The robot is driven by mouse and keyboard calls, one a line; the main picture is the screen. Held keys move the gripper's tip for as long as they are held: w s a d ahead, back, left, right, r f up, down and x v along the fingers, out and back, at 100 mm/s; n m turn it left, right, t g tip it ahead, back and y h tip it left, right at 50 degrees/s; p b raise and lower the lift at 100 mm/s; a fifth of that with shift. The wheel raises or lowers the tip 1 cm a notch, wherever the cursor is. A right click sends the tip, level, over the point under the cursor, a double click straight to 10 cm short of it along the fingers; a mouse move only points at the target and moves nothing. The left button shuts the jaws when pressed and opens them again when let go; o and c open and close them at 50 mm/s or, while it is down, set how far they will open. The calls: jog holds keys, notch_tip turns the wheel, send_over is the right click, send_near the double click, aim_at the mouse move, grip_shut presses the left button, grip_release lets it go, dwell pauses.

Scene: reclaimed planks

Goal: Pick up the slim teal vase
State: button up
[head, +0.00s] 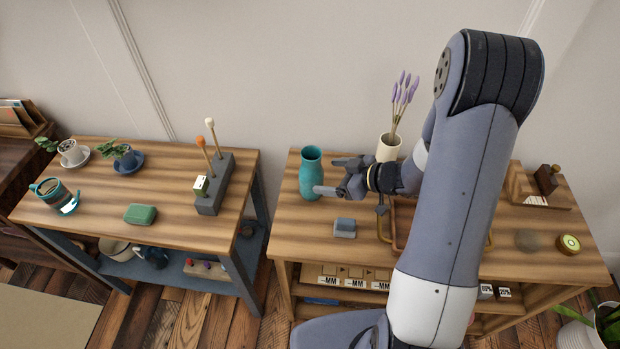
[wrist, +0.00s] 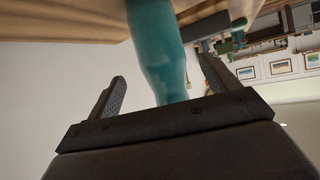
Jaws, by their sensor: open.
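The slim teal vase (head: 311,174) stands upright on the right-hand wooden table, near its back left corner. My gripper (head: 326,176) is open, just to the right of the vase, with its fingers pointing left toward it. In the wrist view the vase (wrist: 157,50) shows between the two spread fingers of my gripper (wrist: 163,88). I cannot tell from these frames whether a finger touches it. The vase's mouth and neck are clear in the head view.
A cream vase with lavender (head: 389,148) stands behind my wrist. A grey-blue block (head: 345,228) lies in front of my gripper.

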aim_at(311, 178)
jog(key=shift+x, duration=1.05)
jog(key=shift+f+x, duration=0.2)
jog(key=shift+x, duration=1.15)
jog(key=shift+f+x, duration=0.25)
jog(key=shift+x, duration=1.15)
jog(key=shift+s+d, duration=0.2)
jog(key=c, duration=1.2)
jog(key=shift+c, duration=0.2)
